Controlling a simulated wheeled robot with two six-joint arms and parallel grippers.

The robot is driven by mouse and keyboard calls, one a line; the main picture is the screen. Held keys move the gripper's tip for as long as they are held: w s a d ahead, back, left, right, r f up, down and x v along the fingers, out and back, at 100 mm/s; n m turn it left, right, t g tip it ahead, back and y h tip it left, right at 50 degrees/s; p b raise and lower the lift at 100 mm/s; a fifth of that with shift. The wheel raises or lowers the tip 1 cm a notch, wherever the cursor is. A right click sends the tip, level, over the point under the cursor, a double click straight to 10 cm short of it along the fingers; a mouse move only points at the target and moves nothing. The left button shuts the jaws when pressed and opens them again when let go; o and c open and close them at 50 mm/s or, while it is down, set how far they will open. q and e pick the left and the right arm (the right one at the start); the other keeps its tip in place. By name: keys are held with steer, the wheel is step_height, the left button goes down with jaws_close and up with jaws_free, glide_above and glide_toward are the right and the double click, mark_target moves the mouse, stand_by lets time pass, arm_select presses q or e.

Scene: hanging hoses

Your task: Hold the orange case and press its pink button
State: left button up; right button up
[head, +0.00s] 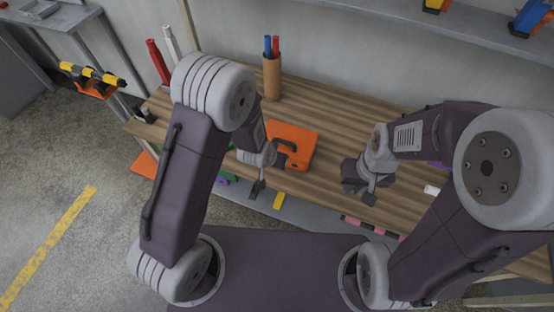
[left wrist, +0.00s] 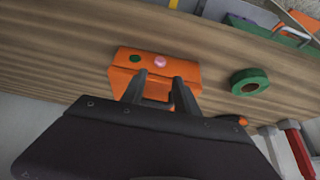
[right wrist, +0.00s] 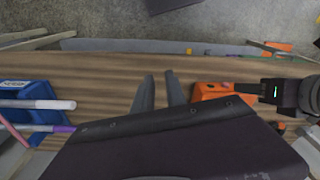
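In the head view the right gripper (head: 367,192) is right of the case.
A green ring (left wrist: 250,82) lies beside the case. A brown holder (head: 272,78) with blue and red rods stands at the back. A blue bin (right wrist: 25,105) with rods is at the left of the right wrist view. The table between case and right gripper is clear.

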steer(key=o, duration=0.3)
steer(key=a+m, duration=0.1)
steer(key=s+a+f+m+g+y, duration=0.1)
steer(key=shift+f+m, duration=0.3)
steer(key=m+t+y, duration=0.5)
steer(key=m+y, duration=0.6)
steer(key=m, duration=0.6)
glide_toward(291, 143)
steer(key=a, duration=0.1)
steer(key=x, duration=1)
steer(key=shift+w+d+f, duration=0.1)
steer(key=shift+w+d, duration=0.05)
arm_select(q)
steer(key=shift+s+a+r, duration=0.1)
steer(key=shift+s+r, duration=0.1)
steer(key=shift+s, duration=0.1)
arm_select(e)
jaws_close()
